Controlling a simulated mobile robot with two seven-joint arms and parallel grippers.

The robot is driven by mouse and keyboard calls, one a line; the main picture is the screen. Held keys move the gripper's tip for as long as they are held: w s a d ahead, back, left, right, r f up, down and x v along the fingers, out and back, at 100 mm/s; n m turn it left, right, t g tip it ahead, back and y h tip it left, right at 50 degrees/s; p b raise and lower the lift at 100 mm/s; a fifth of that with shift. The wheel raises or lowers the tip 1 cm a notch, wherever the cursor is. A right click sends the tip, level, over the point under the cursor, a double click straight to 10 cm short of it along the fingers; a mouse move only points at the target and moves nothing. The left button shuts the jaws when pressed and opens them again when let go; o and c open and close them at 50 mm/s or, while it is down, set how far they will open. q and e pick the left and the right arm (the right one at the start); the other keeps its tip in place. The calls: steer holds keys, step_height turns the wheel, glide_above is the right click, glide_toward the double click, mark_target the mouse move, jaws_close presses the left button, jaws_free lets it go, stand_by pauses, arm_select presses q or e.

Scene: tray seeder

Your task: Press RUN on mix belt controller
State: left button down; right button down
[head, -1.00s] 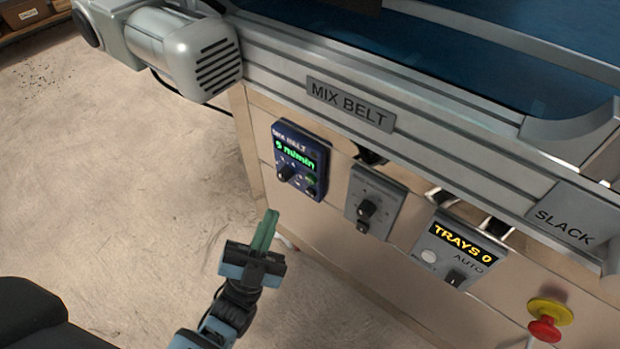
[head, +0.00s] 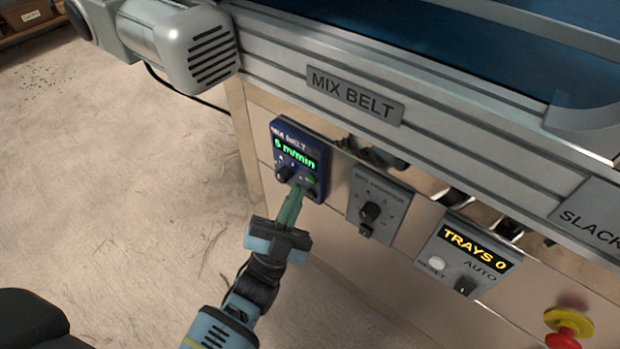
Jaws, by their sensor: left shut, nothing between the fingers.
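The mix belt controller (head: 299,148) is a dark blue box on the beige side panel under the MIX BELT plate. Its green display reads 0 m/min. A dark knob (head: 285,173) sits at its lower left, and a green button (head: 310,181) shows at its lower right. My left gripper (head: 300,190) is shut and empty, with its green fingertips at the lower part of the controller, just below the green button. I cannot tell whether the tips touch it. My right gripper is not in view.
Right of the controller are a grey knob box (head: 379,208) and a TRAYS 0 box (head: 464,254) with a RESET button and AUTO switch. A red emergency stop (head: 566,325) is at the lower right. A grey motor (head: 185,45) juts out above left. Floor at left is clear.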

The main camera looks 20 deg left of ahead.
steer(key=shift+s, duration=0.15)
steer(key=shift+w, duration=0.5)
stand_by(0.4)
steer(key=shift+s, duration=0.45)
arm_select(q)
steer(key=shift+w, duration=0.1)
steer(key=shift+w+d, duration=0.1)
steer(key=shift+w, duration=0.2)
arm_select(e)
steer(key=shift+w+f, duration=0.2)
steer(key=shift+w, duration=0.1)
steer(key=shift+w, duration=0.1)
